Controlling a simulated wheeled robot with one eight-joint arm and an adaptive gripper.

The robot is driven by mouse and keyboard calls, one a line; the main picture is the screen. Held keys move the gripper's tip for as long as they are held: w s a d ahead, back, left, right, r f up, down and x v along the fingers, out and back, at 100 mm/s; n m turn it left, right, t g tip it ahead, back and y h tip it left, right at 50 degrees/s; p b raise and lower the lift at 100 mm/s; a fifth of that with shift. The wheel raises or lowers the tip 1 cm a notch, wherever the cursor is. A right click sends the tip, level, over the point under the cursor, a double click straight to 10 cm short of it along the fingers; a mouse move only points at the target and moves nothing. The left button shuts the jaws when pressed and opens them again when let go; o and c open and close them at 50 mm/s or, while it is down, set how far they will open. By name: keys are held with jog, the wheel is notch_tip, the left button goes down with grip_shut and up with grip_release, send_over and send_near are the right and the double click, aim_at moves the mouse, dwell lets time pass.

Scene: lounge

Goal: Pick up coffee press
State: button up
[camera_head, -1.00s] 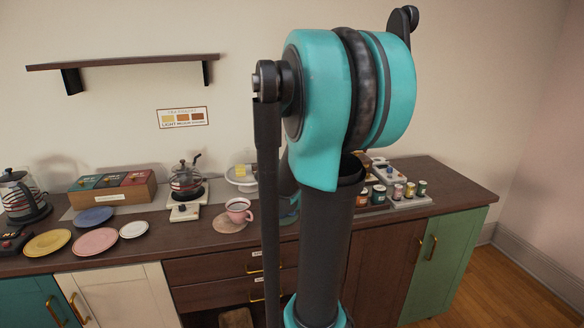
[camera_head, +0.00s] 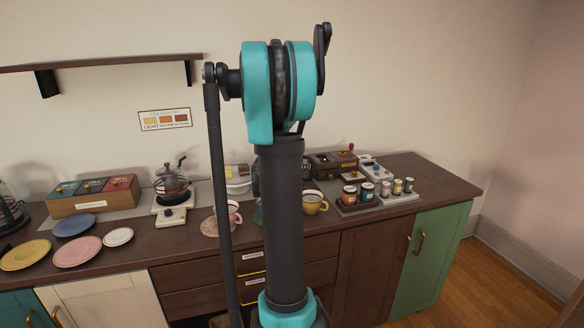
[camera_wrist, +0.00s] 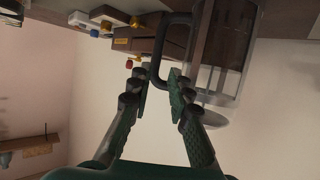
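In the wrist view the coffee press (camera_wrist: 222,55) is a clear glass cylinder with a dark looped handle, seen at the upper right. In the head view I cannot make it out; my arm blocks part of the counter. My gripper (camera_wrist: 158,80) has its two fingers apart, with the lower part of the handle showing between or just beyond the tips. The right finger overlaps the edge of the glass in the picture. I cannot tell whether either finger touches the press.
The counter (camera_head: 130,250) holds a pink cup (camera_head: 234,214), a yellow cup (camera_head: 314,203), several small jars (camera_head: 367,191), a brown box (camera_head: 335,163), plates (camera_head: 75,225) and a kettle on a scale (camera_head: 171,182). A wall shelf (camera_head: 100,63) hangs above.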

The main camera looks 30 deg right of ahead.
jog(key=shift+x, duration=3.8)
jog(key=shift+s, duration=0.15)
jog(key=shift+c, duration=0.6)
grip_shut()
